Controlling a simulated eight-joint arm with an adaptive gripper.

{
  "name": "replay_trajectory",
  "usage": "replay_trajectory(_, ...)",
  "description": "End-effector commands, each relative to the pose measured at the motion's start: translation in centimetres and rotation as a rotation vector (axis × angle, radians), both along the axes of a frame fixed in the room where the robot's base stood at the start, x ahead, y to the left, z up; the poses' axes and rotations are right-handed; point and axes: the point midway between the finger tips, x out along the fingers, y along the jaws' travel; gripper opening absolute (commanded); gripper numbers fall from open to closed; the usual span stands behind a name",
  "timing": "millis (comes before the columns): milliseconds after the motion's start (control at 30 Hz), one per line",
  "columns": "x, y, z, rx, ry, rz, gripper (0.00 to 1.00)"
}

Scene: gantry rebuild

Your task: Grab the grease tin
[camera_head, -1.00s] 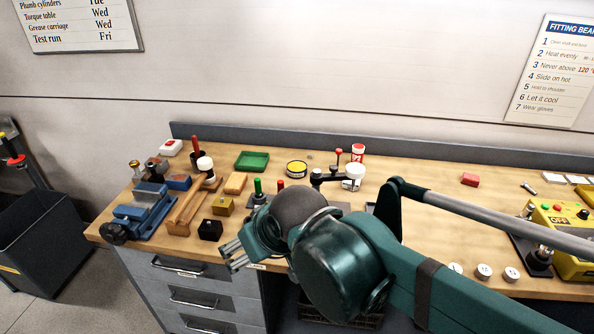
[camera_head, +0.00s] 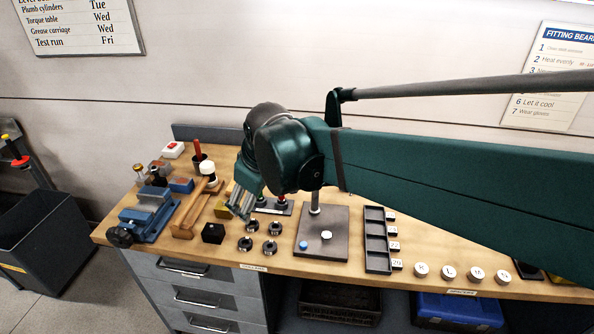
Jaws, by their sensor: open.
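The grease tin does not show now. A round yellow tin with a dark band, likely it, stood near the back of the bench in the earlier frame, and my arm now covers that spot. My gripper (camera_head: 240,206) is over the left-middle of the bench, its fingers pointing down. It is open, and I see nothing between the fingers. A brass-coloured block (camera_head: 222,211) is close to the fingers in the picture, partly hidden; I cannot tell the height between them.
A blue vise (camera_head: 147,218) and a wooden mallet (camera_head: 194,208) lie to the left. A black block (camera_head: 213,233), several dark rings (camera_head: 269,247) and a grey plate stand (camera_head: 322,240) are at the front. A black compartment tray (camera_head: 376,248) is to the right.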

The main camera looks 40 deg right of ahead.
Motion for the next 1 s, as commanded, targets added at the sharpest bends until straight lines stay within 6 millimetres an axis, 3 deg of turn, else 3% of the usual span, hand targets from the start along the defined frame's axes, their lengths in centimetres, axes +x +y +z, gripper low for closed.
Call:
replay_trajectory(433,6.2,-4.6,1.5,-0.091,0.099,0.177,0.68)
replay_trajectory(1000,13.3,-11.6,0.7,-0.169,0.223,0.421,0.68)
